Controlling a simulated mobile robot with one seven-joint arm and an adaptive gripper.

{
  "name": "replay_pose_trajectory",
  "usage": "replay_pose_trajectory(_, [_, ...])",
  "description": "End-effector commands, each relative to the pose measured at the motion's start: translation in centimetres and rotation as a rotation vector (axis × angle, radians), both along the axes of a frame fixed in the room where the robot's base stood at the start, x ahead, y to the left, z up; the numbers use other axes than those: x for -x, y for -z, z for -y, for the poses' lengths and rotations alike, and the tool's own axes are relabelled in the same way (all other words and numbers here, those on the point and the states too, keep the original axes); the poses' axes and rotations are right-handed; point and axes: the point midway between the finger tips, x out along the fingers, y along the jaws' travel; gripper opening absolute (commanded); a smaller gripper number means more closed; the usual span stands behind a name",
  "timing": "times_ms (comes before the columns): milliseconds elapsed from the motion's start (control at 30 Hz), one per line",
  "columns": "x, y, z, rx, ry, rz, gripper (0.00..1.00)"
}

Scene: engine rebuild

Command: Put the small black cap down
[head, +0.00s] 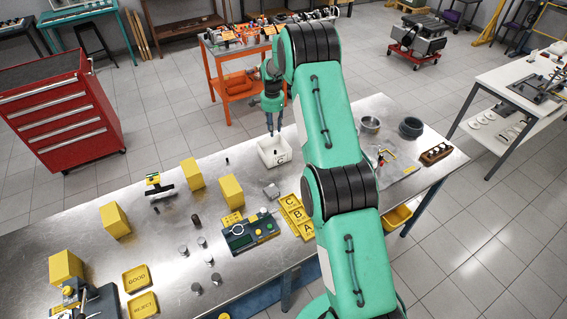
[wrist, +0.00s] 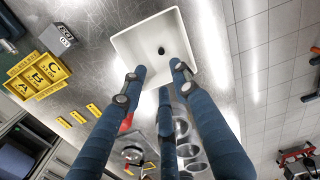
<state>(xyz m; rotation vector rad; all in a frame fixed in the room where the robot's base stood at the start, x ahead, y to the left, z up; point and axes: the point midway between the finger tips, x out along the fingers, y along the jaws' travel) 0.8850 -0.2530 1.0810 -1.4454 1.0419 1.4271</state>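The small black cap (wrist: 161,50) shows as a dark dot inside the white bin (wrist: 130,45) in the wrist view, apart from my fingers. Whether it rests on the bin floor is hard to tell. The bin also stands on the metal bench in the head view (head: 267,158), where the cap cannot be made out clearly. My gripper (wrist: 158,79) has its three blue fingers spread with nothing between the tips. In the head view my gripper (head: 274,131) points down just above the bin.
Yellow trays lettered C, B and A (head: 296,217) lie left of my arm. A control box (head: 249,232) and yellow blocks (head: 231,191) stand farther left. A small dark piece (head: 227,160) stands on the bench. Dark rings (head: 411,127) lie to the right.

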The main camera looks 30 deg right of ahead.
Motion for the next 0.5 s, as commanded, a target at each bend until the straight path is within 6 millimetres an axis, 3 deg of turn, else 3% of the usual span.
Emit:
replay_pose_trajectory(267, [1.6,-7.5,-2.6,0.013,-0.095,0.037,0.3])
replay_pose_trajectory(500, [4.3,-14.6,-5.4,0.028,-0.2,0.075,0.3])
